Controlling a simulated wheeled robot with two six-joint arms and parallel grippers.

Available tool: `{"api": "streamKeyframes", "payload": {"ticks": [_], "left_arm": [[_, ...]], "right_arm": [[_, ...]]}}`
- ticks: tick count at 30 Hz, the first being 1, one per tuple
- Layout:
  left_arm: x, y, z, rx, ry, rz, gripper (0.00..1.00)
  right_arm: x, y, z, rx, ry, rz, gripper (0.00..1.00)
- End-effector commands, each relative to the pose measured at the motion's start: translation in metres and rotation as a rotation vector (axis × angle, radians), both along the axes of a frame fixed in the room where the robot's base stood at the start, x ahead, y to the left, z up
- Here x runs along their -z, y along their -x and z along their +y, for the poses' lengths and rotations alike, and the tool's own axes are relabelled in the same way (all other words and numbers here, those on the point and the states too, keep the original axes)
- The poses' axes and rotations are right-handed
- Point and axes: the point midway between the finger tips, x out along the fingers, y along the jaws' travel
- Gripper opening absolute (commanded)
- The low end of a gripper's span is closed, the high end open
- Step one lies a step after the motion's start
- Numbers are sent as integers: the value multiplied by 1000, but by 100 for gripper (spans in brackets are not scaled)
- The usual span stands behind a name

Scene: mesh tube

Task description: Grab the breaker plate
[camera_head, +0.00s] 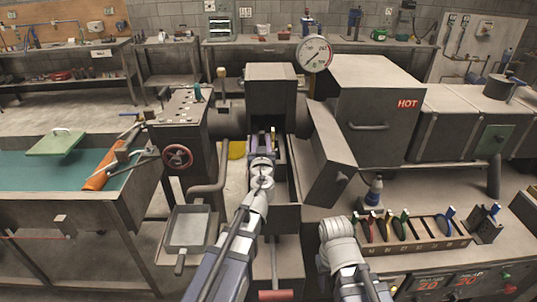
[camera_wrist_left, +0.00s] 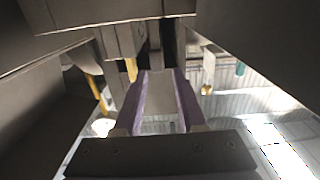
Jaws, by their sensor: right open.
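I cannot make out the breaker plate in either view. My left gripper (camera_head: 271,143) reaches into the narrow gap of the dark machine (camera_head: 271,86), in the middle of the head view. In the left wrist view its two purple fingers (camera_wrist_left: 160,98) stand apart. A pale surface shows between them, and I see nothing clearly held. Dark machine blocks lie just beyond the fingertips and on both sides. My right arm shows at the lower middle of the head view, but its fingers are out of sight.
A pressure gauge (camera_head: 314,54) stands above the machine. A box marked HOT (camera_head: 372,105) is at its right. A rack (camera_head: 410,236) of coloured-handled tools stands at the right front. A grey pan (camera_head: 187,229) and a water trough (camera_head: 95,168) are at the left.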

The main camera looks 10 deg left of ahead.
Motion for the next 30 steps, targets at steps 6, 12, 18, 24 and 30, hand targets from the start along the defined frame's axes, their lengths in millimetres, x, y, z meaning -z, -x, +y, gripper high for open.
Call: {"api": "streamKeyframes", "payload": {"ticks": [6,12,18,24,30], "left_arm": [[1,-7,2,0,0,0,40],[3,-32,6,0,0,0,40],[2,-55,12,0,0,0,40],[2,-54,12,0,0,0,40],[2,-54,12,0,0,0,20]], "right_arm": [[1,0,0,0,0,0,50],[3,0,0,0,0,0,50],[2,0,0,0,0,0,50],[2,0,0,0,0,0,50],[2,0,0,0,0,0,50]]}}
